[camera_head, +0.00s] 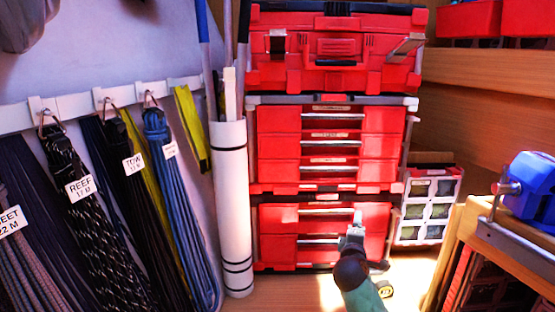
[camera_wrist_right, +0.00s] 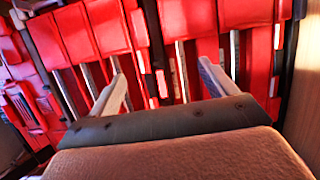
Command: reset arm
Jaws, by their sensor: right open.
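My right gripper (camera_head: 356,222) is up in front of the lower red drawer unit (camera_head: 276,222), near its drawer handles. In the wrist view the right gripper (camera_wrist_right: 162,82) has its two pale fingers spread apart with nothing between them. The red drawer fronts (camera_wrist_right: 190,18) and their metal handles lie beyond the fingers; I cannot tell how far off. My left gripper is in neither view.
Labelled coiled lines, such as the black REEF line (camera_head: 85,215), hang from a white rail (camera_head: 70,107) at left. A white tube (camera_head: 232,205) stands beside the drawers. A wooden bench (camera_head: 510,255) with a blue vise (camera_head: 532,185) is at right.

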